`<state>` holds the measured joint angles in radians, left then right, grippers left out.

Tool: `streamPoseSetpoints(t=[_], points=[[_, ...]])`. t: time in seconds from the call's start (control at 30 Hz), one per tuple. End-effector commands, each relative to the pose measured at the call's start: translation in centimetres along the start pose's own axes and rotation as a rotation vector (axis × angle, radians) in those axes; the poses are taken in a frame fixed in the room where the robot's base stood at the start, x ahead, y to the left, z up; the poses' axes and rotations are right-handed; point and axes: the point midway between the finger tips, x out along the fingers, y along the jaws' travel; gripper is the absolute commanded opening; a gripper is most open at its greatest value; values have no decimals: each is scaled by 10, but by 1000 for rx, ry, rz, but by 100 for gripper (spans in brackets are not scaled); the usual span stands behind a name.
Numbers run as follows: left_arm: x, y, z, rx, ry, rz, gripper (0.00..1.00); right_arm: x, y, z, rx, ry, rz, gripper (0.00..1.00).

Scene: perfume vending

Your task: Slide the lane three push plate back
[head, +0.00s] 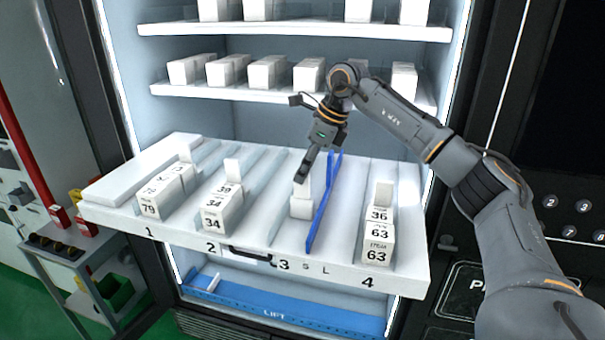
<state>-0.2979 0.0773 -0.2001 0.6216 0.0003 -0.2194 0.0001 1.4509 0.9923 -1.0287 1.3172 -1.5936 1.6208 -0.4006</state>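The pulled-out white shelf (205,239) has lanes numbered 1 to 4 on its front edge. In lane three, a white push plate (302,207) stands near the front, with no numbered boxes in front of it. My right gripper (301,177) points down at the top of this plate, its fingers together as one narrow dark bar. It hides part of the plate's upright top, and I cannot tell whether it touches. A blue divider (322,212) runs along the right side of lane three. My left gripper is not in view.
Numbered boxes stand in lane one (150,204), lane two (215,219) and lane four (378,250). Lane three is bare behind the plate. Stocked shelves (290,97) are above, and a blue lift tray (280,308) is below.

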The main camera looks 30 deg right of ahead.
Motion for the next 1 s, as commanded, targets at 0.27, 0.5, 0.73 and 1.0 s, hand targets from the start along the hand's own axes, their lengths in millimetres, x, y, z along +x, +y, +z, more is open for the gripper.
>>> streamPoseSetpoints(t=[0.27, 0.5, 0.73, 1.0], points=[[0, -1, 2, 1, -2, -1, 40, -61, -2, 0, 1, -5, -2, 34], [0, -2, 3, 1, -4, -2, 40, -94, -2, 0, 0, -2, 0, 34], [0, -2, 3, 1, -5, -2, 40, -100, -1, -1, 0, 0, 2, 34], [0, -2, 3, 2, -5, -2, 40, -100, -2, -1, 1, 0, 1, 34]])
